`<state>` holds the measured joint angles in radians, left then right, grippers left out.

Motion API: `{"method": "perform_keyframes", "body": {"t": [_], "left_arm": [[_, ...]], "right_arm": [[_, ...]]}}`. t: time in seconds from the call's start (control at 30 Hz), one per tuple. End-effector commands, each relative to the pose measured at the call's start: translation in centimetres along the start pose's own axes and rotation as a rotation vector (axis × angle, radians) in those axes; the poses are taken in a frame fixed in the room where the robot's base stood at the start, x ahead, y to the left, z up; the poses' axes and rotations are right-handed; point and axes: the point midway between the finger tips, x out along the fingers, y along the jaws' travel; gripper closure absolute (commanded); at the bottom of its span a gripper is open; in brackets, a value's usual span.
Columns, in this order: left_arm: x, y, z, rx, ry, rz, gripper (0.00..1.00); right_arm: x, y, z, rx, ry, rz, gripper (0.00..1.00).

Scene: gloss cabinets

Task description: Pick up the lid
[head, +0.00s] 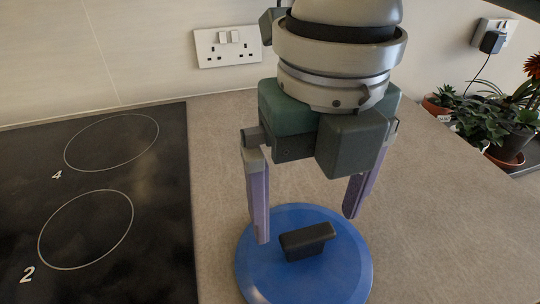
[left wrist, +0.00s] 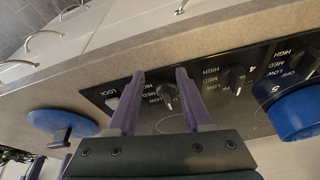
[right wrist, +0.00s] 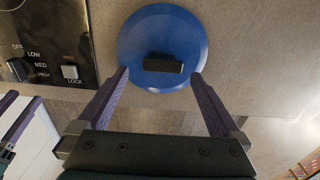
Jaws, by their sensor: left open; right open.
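The lid is a round blue disc (head: 270,275) with a black bar handle (head: 307,241), lying flat on the counter beside the hob in the head view. My right gripper (head: 306,228) is open above the lid, its purple fingers on either side of the handle and apart from it. In the right wrist view the lid (right wrist: 162,25) and its handle (right wrist: 163,63) show between and beyond the open fingertips (right wrist: 160,73). My left gripper (left wrist: 161,73) is open and empty near the hob controls in the left wrist view, with the lid (left wrist: 45,119) farther left.
The black hob (head: 100,220) is left of the lid. A blue pot (left wrist: 297,115) stands on the hob at right in the left wrist view. Potted plants (head: 485,120) stand at the counter's far right. Wall sockets (head: 228,47) are behind. Counter right of the lid is clear.

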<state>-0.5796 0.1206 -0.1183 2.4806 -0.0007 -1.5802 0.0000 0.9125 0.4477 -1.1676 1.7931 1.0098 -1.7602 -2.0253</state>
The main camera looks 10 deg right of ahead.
Motion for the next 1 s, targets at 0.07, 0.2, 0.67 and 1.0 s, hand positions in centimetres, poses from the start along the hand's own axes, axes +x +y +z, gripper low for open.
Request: {"method": "perform_keyframes", "body": {"t": [0.07,0.2,0.67,1.0], "left_arm": [[0.0,0.0,0.0,0.0,0.0,0.0,0.5],[0.1,0.0,0.0,0.0,0.0,0.001,0.5],[0.3,0.1,0.1,0.001,-0.001,0.002,0.5],[0.3,0.1,0.1,0.001,-0.001,0.003,0.5]], "right_arm": [[0.7,0.0,0.0,0.001,0.001,0.001,0.0],[2.7,-0.2,-0.1,0.002,0.005,-0.001,0.0],[5.6,-0.3,0.1,0.0,-0.002,0.001,0.0],[5.5,-0.3,0.1,0.001,-0.002,0.001,0.38]]}}
